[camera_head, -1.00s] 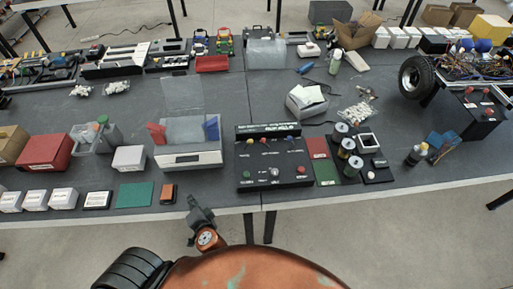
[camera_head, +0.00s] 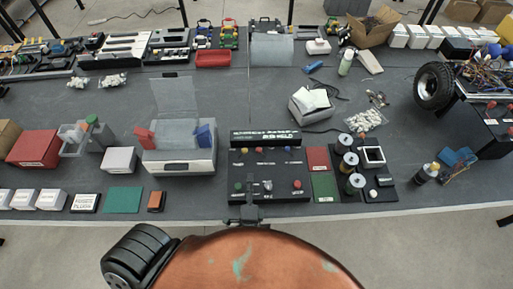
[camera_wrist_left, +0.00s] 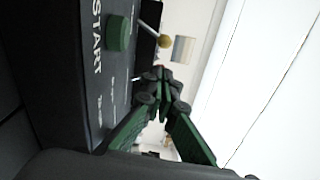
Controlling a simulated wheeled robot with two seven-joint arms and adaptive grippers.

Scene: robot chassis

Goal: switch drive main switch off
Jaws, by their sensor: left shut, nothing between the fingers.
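The black control panel (camera_head: 283,192) stands at the table's front edge in the head view. It has a green button (camera_head: 238,187), a silver switch (camera_head: 267,186), a red button (camera_head: 298,184) and a row of small coloured knobs behind. Its small labels are unreadable here, so I cannot tell which is the drive main switch. My left gripper (camera_head: 247,208) is at the panel's front edge, shut and empty. In the left wrist view, the shut fingertips (camera_wrist_left: 163,76) are close to the panel face. A green button (camera_wrist_left: 119,33) by "START" and a ball-tipped lever (camera_wrist_left: 151,33) show there. My right gripper is not in view.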

